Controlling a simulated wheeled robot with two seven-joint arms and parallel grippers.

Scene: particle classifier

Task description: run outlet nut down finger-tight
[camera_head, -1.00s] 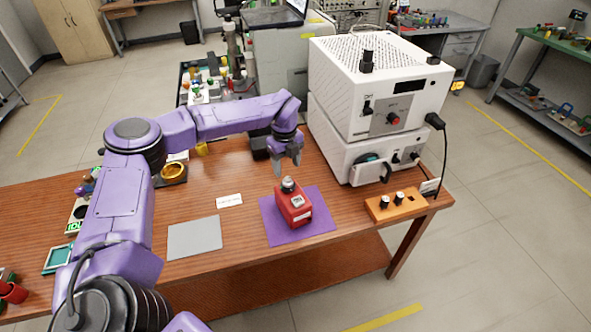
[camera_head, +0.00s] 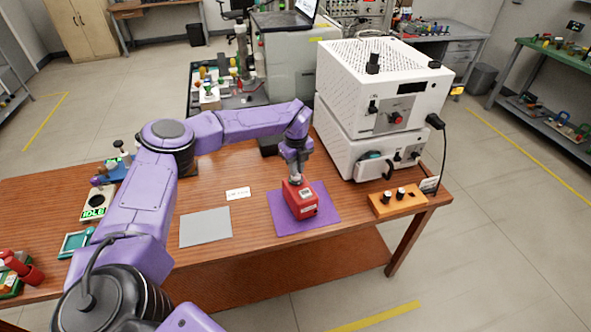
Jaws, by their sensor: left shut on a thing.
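A small red unit (camera_head: 300,202) stands upright on a purple mat (camera_head: 328,198) near the front of the wooden table. The grey outlet nut (camera_head: 295,179) sits on top of the red unit and is mostly covered by the gripper. My left gripper (camera_head: 296,174) points straight down over the unit and is shut on the nut. The fingertips are small in the view, and the nut's thread cannot be seen. My right gripper is not in view.
A white two-tier instrument (camera_head: 387,90) stands behind and to the right. An orange block with black knobs (camera_head: 398,203) sits at the table's right end. A grey pad (camera_head: 206,227) and a white label card (camera_head: 238,193) lie left of the mat.

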